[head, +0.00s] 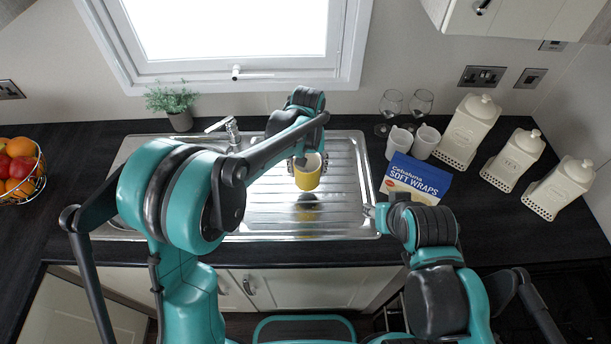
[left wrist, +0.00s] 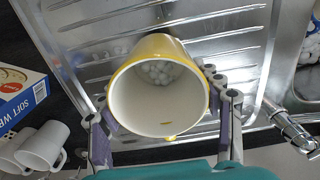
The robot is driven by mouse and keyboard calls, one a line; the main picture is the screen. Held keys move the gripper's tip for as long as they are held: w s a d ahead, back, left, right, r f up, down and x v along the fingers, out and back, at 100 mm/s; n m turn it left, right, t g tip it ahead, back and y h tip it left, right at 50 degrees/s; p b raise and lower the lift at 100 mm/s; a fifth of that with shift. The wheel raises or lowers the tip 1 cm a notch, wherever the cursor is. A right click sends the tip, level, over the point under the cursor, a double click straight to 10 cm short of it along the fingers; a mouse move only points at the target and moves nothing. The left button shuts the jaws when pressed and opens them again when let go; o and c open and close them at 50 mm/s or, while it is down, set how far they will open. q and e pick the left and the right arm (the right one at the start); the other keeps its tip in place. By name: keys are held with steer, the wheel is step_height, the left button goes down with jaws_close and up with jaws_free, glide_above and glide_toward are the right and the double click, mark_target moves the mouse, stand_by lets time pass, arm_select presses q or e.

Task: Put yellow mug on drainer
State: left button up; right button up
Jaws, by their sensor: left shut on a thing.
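The yellow mug (head: 307,174) is held by my left gripper (head: 306,164) above the ridged metal drainer (head: 342,192). In the left wrist view the mug (left wrist: 158,92) shows its white inside, with small white round things at the bottom. The left gripper's fingers (left wrist: 165,118) are on both sides of it. A dark shadow or reflection lies on the drainer below the mug. The drainer (left wrist: 120,25) fills much of the wrist view. My right gripper (head: 369,209) is at the drainer's right front corner; its fingers are too small and partly hidden to read.
A blue Soft Wraps box (head: 416,179) stands right of the drainer, with two white mugs (head: 400,141), two glasses (head: 391,104) and white canisters (head: 514,158) behind and beside it. The tap (head: 230,131) is at the back. A fruit basket (head: 20,172) stands far left.

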arm_select(q)
steer(key=shift+w+a+f, duration=0.2)
steer(key=shift+w+f, duration=0.1)
steer(key=shift+w, duration=0.15)
steer(key=shift+w+a+f, duration=0.2)
steer(key=shift+w+f, duration=0.05)
steer(key=shift+w, duration=0.15)
steer(key=shift+w+f, duration=0.1)
steer(key=shift+f, duration=0.1)
steer(key=shift+f+b, duration=0.6)
steer(key=shift+f, duration=1.25)
steer(key=shift+f, duration=0.15)
steer(key=o, duration=1.5)
steer(key=shift+c, duration=0.2)
